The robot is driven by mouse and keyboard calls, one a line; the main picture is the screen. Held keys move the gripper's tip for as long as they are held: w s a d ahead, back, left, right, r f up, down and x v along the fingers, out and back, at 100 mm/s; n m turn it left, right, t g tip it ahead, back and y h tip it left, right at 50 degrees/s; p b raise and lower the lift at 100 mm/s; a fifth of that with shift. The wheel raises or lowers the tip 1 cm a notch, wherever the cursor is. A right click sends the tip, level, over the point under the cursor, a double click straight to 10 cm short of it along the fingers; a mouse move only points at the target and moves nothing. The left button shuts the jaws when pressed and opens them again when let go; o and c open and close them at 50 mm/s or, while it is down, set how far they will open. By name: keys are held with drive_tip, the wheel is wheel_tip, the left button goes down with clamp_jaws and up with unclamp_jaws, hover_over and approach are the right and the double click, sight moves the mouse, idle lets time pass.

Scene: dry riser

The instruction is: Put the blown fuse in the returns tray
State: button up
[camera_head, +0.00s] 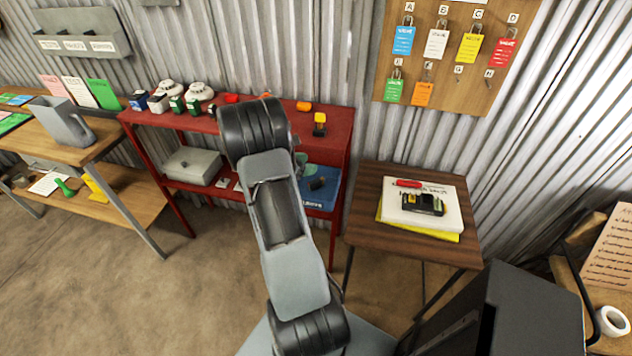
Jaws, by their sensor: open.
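No thing in the camera_head view can be told for sure as the blown fuse. Small orange and yellow-black items (320,120) lie on the red bench's top, too small to identify. A blue tray (328,203) sits on the bench's lower shelf at the right. Its white front lettering is partly hidden by my arm, so I cannot confirm it as the returns tray. A dark object (318,183) lies in it. My arm reaches up over the bench, and my gripper is hidden behind it.
The red bench (345,125) holds white domes, small boxes and a grey case (192,166) below. A brown side table (368,220) at the right carries a white binder (450,195). A wooden table (75,153) stands left. The floor at the lower left is clear.

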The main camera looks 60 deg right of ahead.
drive_tip(key=b+v, duration=0.2)
drive_tip(key=v, duration=1.1)
drive_tip(key=shift+w+a+b, duration=0.2)
drive_tip(key=shift+a+b, duration=0.1)
drive_tip(key=shift+r, duration=0.1)
